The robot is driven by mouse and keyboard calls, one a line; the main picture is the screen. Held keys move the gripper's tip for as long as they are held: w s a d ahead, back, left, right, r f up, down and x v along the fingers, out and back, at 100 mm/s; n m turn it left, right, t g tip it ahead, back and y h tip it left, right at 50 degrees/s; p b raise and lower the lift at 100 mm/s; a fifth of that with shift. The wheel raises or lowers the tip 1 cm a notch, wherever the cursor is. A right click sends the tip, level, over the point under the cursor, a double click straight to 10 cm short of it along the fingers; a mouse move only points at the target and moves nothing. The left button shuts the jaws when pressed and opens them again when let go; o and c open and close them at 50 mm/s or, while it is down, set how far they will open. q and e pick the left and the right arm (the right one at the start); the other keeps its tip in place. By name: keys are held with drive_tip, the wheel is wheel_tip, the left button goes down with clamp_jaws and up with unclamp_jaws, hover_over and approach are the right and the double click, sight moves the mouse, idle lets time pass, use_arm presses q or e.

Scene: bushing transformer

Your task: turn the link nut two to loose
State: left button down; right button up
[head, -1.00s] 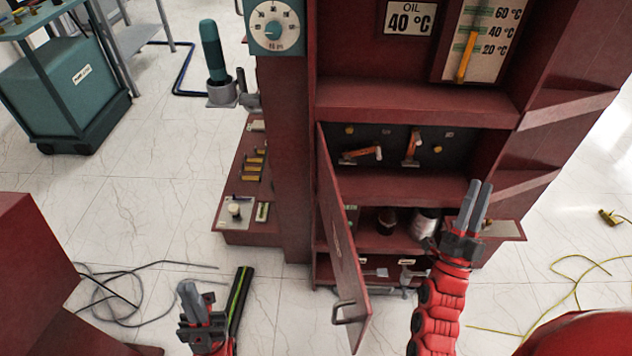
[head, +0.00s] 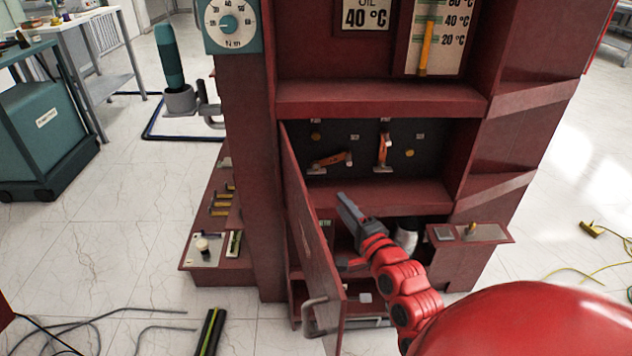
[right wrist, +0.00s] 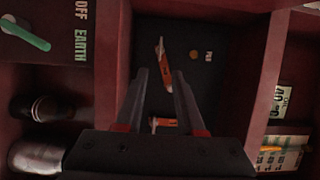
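In the head view, a dark recessed panel (head: 365,165) in the maroon cabinet carries two orange-handled links. The left link (head: 331,161) lies nearly level and the right link (head: 383,151) stands upright. Small brass round pieces (head: 316,136) sit on the panel; I cannot tell which is link nut two. My right gripper (head: 345,205) is below and in front of the panel, apart from the links. In the right wrist view its two fingers (right wrist: 160,75) are apart with nothing between them, and an orange link (right wrist: 163,65) shows beyond. My left gripper is out of view.
An open cabinet door (head: 315,240) stands left of my right gripper. A shelf ledge (head: 375,194) runs under the panel. Dark and metallic cylinders (right wrist: 38,150) sit in the lower bay. A small side shelf (head: 475,233) is at right.

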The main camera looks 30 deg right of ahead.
sight(318, 173)
drive_tip(key=w, duration=0.4)
drive_tip(key=w+d+b, duration=0.1)
drive_tip(key=w, duration=0.3)
drive_tip(key=w+d+b, duration=0.1)
drive_tip(key=w, duration=0.4)
drive_tip(key=shift+d, duration=0.1)
drive_tip(key=shift+r, duration=0.1)
clamp_jaws()
